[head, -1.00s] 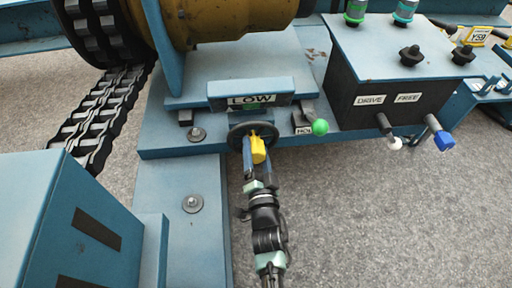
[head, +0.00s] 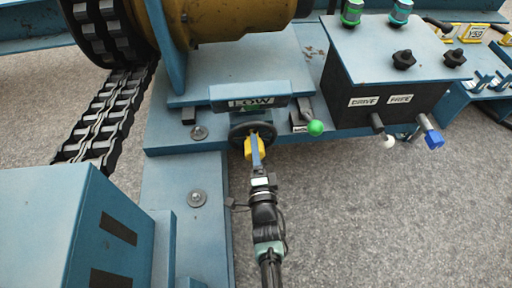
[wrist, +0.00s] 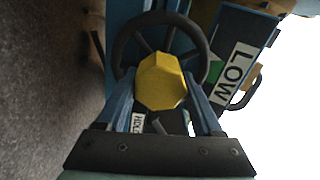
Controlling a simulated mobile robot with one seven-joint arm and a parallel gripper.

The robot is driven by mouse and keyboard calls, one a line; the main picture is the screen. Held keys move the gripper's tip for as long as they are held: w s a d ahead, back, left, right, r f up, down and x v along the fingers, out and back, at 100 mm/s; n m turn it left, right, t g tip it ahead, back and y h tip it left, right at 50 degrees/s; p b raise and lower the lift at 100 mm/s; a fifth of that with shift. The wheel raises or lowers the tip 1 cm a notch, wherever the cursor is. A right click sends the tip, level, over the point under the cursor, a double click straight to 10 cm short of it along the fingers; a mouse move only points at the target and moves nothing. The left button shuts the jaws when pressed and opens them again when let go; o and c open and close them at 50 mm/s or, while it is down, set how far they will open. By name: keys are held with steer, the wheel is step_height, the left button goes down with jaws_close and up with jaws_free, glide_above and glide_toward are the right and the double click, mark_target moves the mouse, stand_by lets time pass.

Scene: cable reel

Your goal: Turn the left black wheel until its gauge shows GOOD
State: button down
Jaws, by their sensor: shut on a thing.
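The black wheel (head: 236,134) is mounted on the front of the blue frame. It shows in the wrist view as a black spoked ring (wrist: 126,42). A faceted yellow knob (wrist: 161,82) stands out in front of it and hides its middle. The gauge (head: 250,103) above the wheel reads LOW; in the wrist view the LOW label (wrist: 235,68) has a green patch beside it. My gripper (head: 256,146) is at the wheel, its two blue fingers shut on the yellow knob, one on each side (wrist: 161,92).
A lever with a green ball (head: 315,128) stands close right of the wheel. A control box (head: 390,75) with DRIVE and FREE levers is further right. A blue block (head: 60,220) stands at lower left. The concrete floor (head: 350,220) in front is clear.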

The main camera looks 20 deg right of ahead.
stand_by(0.4)
steer(key=shift+c, duration=0.2)
jaws_free()
steer(key=p+v, duration=0.6)
steer(key=v, duration=0.7)
stand_by(0.8)
